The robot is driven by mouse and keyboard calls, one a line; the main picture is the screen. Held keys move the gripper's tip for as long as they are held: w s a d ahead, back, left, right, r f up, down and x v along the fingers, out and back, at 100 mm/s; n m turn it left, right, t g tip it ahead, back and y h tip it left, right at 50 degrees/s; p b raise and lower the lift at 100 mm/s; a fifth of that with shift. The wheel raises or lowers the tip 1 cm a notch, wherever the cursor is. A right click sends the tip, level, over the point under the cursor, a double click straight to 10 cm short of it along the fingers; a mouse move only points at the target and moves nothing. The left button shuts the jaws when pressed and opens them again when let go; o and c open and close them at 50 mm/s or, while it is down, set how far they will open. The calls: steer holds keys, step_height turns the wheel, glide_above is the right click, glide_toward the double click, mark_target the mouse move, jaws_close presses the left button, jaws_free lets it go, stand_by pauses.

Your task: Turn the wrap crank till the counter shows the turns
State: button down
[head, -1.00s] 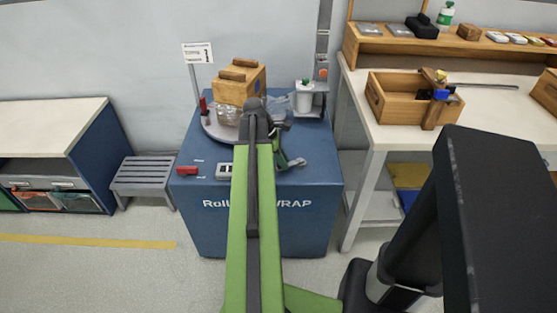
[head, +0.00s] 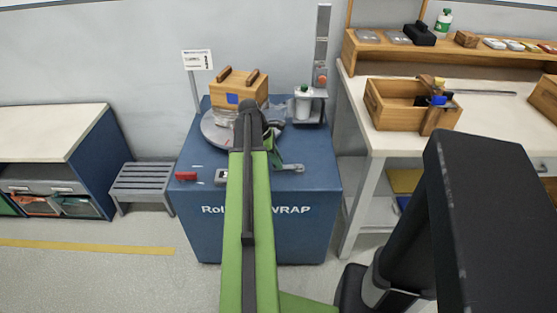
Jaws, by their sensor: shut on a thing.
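The blue wrap machine (head: 265,235) stands ahead with a grey turntable (head: 212,132) on top. A wooden box (head: 240,93) with two bars on top and a blue label sits on the turntable. The grey crank (head: 291,168) shows at the machine's front top edge, right of my arm. My gripper (head: 277,163) is partly hidden behind my green arm and appears shut on the crank's handle. The grip itself is not clearly visible. The counter (head: 221,176) lies left of my arm, partly covered by it; its digits cannot be read.
A red block (head: 186,176) is on the machine's left front. A small sign (head: 198,60) stands behind it, and a white container (head: 303,104) sits at the back right. A slatted stool (head: 142,180) is left; a workbench (head: 400,140) with a wooden tray is right.

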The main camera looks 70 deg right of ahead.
steer(key=shift+d, duration=0.15)
steer(key=c, duration=1.3)
jaws_free()
steer(key=shift+o, duration=0.2)
steer(key=p+v, duration=1.6)
steer(key=v, duration=0.1)
steer(key=shift+w+r, duration=0.15)
